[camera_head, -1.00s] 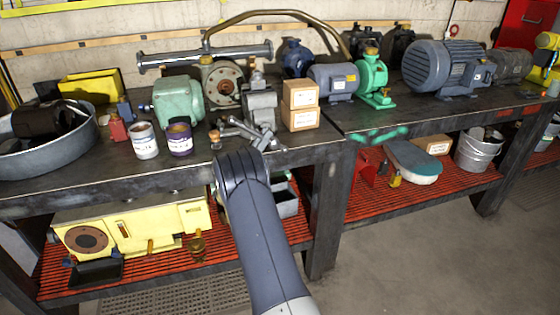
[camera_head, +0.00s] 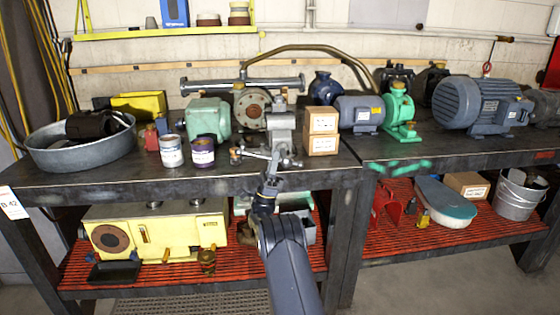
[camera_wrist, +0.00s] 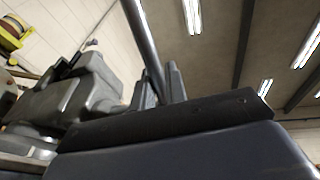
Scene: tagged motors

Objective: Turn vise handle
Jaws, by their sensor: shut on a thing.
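The grey vise (camera_head: 281,130) stands near the front edge of the workbench, left of two stacked cardboard boxes. In the wrist view the vise body (camera_wrist: 85,98) fills the left side. A metal handle bar (camera_wrist: 143,40) rises from between the fingers of my gripper (camera_wrist: 160,88) and runs up out of the frame. My gripper is shut on this bar. In the head view my gripper (camera_head: 270,172) is at the vise's front, at the bench edge; its fingers are small and partly hidden by my wrist.
Two paint cans, one white (camera_head: 171,151) and one purple (camera_head: 203,152), stand left of the vise. Cardboard boxes (camera_head: 322,133) stand close on its right. The workbench edge (camera_head: 150,187) runs below my gripper. A yellow machine (camera_head: 155,228) sits on the red lower shelf.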

